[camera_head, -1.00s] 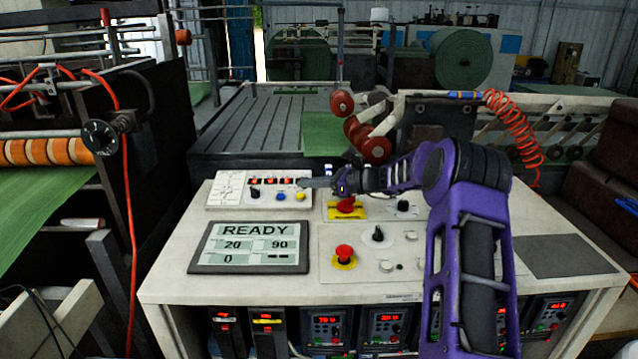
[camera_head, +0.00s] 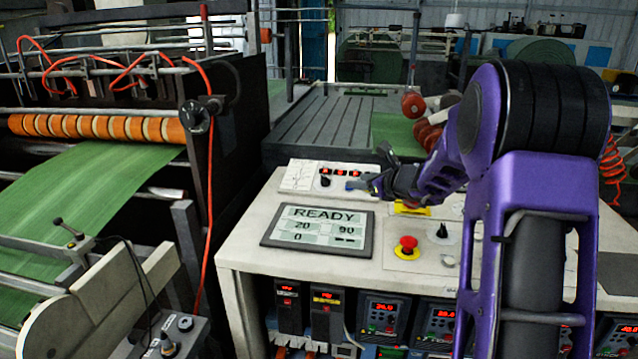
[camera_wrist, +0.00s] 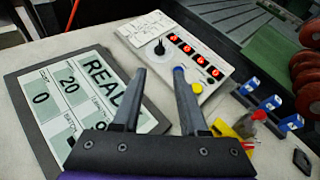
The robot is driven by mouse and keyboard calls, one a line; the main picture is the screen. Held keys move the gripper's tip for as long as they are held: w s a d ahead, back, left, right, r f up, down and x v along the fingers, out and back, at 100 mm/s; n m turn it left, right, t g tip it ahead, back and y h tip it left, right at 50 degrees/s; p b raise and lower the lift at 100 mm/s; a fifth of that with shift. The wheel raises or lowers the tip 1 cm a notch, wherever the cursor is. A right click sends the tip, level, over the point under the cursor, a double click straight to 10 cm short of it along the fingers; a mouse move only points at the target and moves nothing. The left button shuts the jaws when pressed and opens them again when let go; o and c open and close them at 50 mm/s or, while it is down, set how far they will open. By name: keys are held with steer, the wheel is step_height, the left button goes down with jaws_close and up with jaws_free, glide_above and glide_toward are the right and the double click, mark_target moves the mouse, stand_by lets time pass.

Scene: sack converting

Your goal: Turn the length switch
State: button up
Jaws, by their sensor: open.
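In the wrist view the knob (camera_wrist: 160,47) is ahead of my fingertips, beside the red digits. No readable label marks it as the length switch. My gripper (camera_head: 364,184) is over the console, to the right of the knob in the head view. In the wrist view my gripper (camera_wrist: 160,74) has its fingers apart with nothing between them; the knob appears beyond the gap, not touched. Another black knob (camera_head: 442,231) sits on the lower console panel.
The display (camera_head: 318,227) reads READY. A red mushroom button (camera_head: 407,244) is on the console front.

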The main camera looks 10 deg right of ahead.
mark_target(327, 179)
steer(key=p+x, duration=0.1)
steer(key=x, duration=1.6)
steer(key=shift+w, duration=0.1)
jaws_close()
